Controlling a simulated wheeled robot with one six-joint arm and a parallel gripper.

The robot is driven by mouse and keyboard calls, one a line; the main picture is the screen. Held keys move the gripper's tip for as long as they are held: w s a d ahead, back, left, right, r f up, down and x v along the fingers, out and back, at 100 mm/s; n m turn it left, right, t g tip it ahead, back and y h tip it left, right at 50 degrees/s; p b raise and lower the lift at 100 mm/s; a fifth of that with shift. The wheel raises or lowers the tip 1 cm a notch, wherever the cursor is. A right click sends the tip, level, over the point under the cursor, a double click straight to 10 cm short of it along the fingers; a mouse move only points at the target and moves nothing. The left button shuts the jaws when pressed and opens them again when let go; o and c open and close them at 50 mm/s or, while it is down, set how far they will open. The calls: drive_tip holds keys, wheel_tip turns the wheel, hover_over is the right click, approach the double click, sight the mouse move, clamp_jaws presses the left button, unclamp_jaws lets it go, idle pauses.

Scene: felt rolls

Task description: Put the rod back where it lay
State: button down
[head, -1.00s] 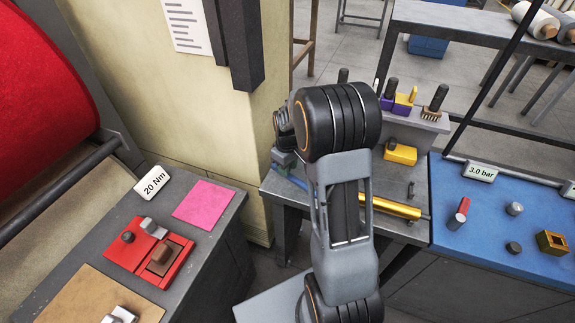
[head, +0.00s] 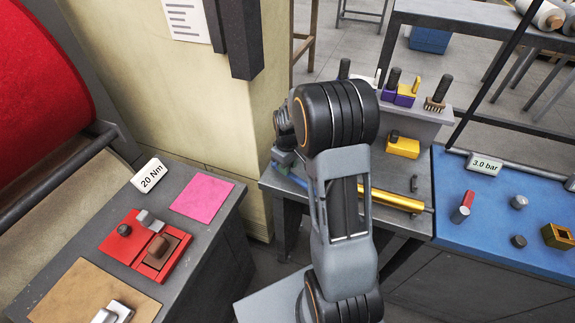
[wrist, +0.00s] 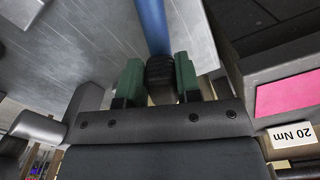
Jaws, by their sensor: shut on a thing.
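The rod shows in the wrist view as a blue shaft (wrist: 152,28) with a black ribbed end (wrist: 160,78). My gripper (wrist: 159,82), with green fingers, is shut on that black end. In the head view a blue length of rod (head: 291,180) shows left of my arm, and a gold length (head: 396,200) shows to its right, over the grey bench (head: 410,222). My arm hides the stretch between, so I cannot tell if they join. I cannot tell whether the rod touches the bench.
A yellow block (head: 402,147) and a small dark peg (head: 413,183) stand behind the gold length. A grey shelf (head: 434,117) behind carries brushes and handles. A blue-topped bench (head: 490,230) with small parts adjoins at right. A red tray (head: 118,238) lies on the left bench.

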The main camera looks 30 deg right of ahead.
drive_tip(key=shift+f+b, duration=0.35)
drive_tip(key=shift+f, duration=0.15)
drive_tip(key=c, duration=0.7)
unclamp_jaws()
drive_tip(key=shift+c, duration=0.2)
drive_tip(key=shift+r, duration=0.2)
wheel_tip(320, 180, up, 14)
drive_tip(key=shift+f, duration=0.25)
